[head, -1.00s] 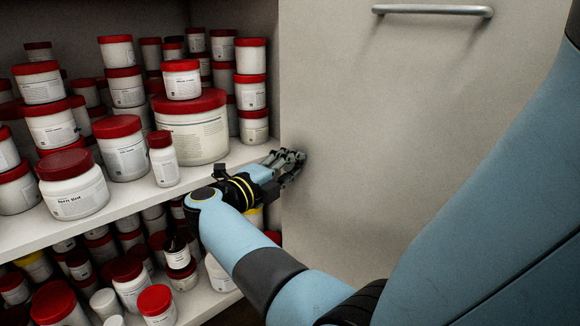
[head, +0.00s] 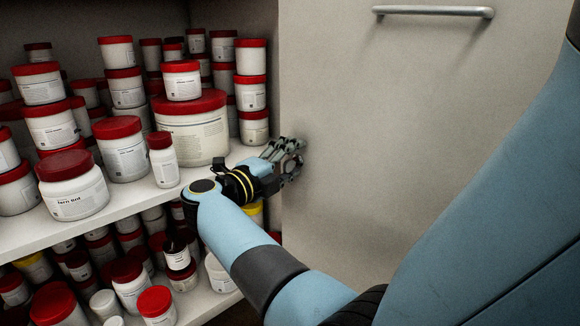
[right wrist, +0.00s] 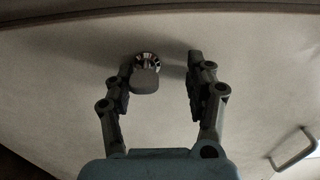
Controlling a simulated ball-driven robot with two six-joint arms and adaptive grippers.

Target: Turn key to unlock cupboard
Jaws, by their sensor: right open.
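The cupboard door (head: 410,130) is a pale panel standing right of the open shelves. In the right wrist view, a key with a rounded grey head (right wrist: 145,79) sits in a shiny round lock (right wrist: 147,60) on the door. My right gripper (right wrist: 162,66) is open, its fingers on either side of the key. The key is much closer to the left finger in that view; I cannot tell whether they touch. In the head view my right gripper (head: 292,157) is close to the door's left edge, and the key and lock cannot be made out. My left gripper is not in view.
A metal bar handle (head: 433,11) is high on the panel. At the left, an upper shelf (head: 110,213) and a lower shelf hold many white jars with red lids, including a large jar (head: 195,135) near my right gripper. The door face is otherwise clear.

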